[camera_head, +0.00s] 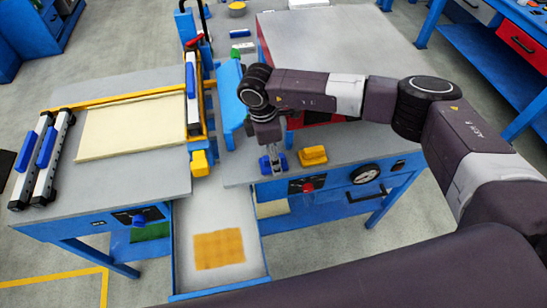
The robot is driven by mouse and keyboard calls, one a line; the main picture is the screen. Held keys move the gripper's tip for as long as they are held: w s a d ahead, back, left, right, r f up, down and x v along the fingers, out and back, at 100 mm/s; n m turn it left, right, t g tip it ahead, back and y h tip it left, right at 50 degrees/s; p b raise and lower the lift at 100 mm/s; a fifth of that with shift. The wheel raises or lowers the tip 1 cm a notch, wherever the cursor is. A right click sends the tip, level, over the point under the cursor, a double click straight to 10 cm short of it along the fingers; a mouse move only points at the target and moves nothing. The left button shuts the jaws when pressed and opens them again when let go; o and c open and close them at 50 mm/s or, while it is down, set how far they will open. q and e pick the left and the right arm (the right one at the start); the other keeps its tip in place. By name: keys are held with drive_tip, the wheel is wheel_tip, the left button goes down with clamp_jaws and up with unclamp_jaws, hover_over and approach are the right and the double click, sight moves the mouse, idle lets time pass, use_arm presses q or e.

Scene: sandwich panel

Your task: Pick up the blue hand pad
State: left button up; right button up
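A small blue piece, which looks like the blue hand pad (265,166), shows at the fingers of my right gripper (273,160) near the front of the right-hand worktop. The gripper points down over it from the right arm. The fingers are small and overlap the blue, so I cannot tell whether they are closed on it or apart. A yellow block like a hand pad (313,155) lies on the worktop just right of the gripper. My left gripper is out of view.
An open drawer (261,265) with an orange-brown square inside juts out at the front. A cream panel (130,128) in a clamping frame lies on the left worktop (165,182). A large upright blue part (228,95) stands behind the gripper. A large grey board (340,45) lies behind the arm.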

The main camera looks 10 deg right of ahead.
drive_tip(key=shift+d+f, duration=0.1)
drive_tip(key=shift+f, duration=0.95)
drive_tip(key=c, duration=1.2)
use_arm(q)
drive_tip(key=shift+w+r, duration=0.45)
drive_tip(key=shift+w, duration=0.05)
use_arm(e)
drive_tip(key=shift+c, duration=0.2)
drive_tip(key=shift+r, duration=0.2)
use_arm(q)
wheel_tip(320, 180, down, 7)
drive_tip(key=b, duration=0.7)
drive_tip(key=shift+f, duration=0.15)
use_arm(e)
wheel_tip(320, 180, up, 28)
drive_tip(key=shift+f, duration=0.15)
